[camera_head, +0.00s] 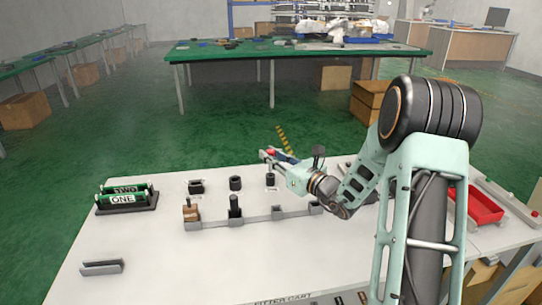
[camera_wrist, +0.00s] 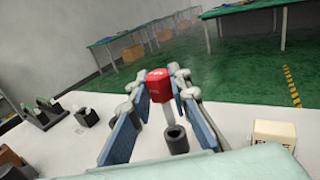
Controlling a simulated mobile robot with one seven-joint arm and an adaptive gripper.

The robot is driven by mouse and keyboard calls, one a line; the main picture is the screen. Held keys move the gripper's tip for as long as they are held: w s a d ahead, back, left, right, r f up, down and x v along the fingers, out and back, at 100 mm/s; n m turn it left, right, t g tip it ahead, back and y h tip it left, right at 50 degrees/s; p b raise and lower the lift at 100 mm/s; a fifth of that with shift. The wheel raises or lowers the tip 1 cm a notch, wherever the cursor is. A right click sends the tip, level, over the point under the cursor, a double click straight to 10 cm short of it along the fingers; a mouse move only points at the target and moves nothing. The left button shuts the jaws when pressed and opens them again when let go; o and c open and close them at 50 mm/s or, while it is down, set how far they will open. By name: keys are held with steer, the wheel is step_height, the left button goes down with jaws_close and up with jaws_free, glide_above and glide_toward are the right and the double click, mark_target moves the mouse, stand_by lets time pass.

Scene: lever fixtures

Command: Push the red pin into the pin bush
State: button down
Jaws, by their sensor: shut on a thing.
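The red pin has a red head (camera_wrist: 158,85) and a pale grey shank (camera_wrist: 169,113), seen between my blue finger pads in the wrist view. Its red head also shows at my gripper in the head view (camera_head: 270,152). My gripper (camera_wrist: 157,105) is shut on the pin. A dark hollow cylinder, seemingly the pin bush (camera_wrist: 177,139), stands below the pin in the wrist view. It appears in the head view as a small black cylinder (camera_head: 270,180) below my gripper. The shank's lower end is close to the bush's top; I cannot tell whether it is inside.
Two more black fixtures (camera_head: 235,183) (camera_head: 196,187) stand to the left. In front is a grey rail (camera_head: 262,219) with several posts. A green rack labelled ONE and TWO (camera_head: 127,199) stands at the left, and a red tray (camera_head: 479,207) at the right. The front left table is mostly clear.

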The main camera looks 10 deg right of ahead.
mark_target(271, 167)
steer(key=shift+f+b, duration=1.85)
steer(key=shift+f, duration=0.35)
stand_by(0.4)
steer(key=c, duration=1.8)
jaws_free()
steer(key=shift+o, duration=0.4)
steer(key=shift+r, duration=0.1)
step_height(271, 167, up, 10)
steer(key=shift+f, duration=0.1)
